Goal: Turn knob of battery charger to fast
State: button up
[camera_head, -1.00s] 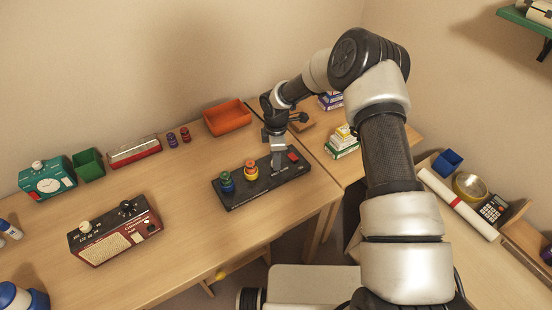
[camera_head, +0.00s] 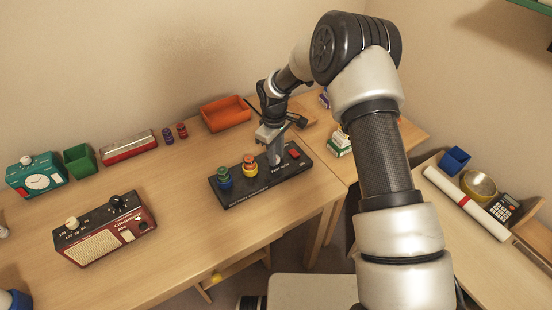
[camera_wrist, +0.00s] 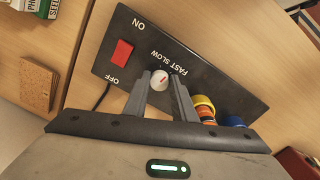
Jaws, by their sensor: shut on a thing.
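The battery charger (camera_head: 232,198) is a long black panel on the desk, with a red switch (camera_head: 294,154) at its right end. It also fills the upper part of the wrist view (camera_wrist: 205,80), where ON, OFF, FAST and SLOW are printed. Its small pale knob (camera_wrist: 160,80) with a red mark sits beside the FAST and SLOW words. The mark slants toward those words; I cannot tell exactly which one it points at. My gripper (camera_wrist: 163,88) points down with its two fingers shut on the knob's sides. In the head view my gripper (camera_head: 273,158) hides the knob.
A red radio (camera_head: 105,230) is at the left, an orange tray (camera_head: 226,113) behind. A cork-like block (camera_wrist: 38,83) lies beyond the charger's switch end. Desk in front is clear.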

jog(key=m+b, duration=0.1)
jog(key=m, duration=0.2)
jog(key=shift+m+b, duration=0.3)
jog(key=shift+m, duration=0.2)
jog(key=o, duration=1)
jog(key=shift+o, duration=0.2)
jog(key=shift+r, duration=0.1)
notch_tip(320, 180, up, 17)
jog(key=p, duration=0.1)
jog(key=shift+s+a, duration=0.25)
jog(key=shift+a, duration=0.1)
jog(key=shift+r, duration=0.1)
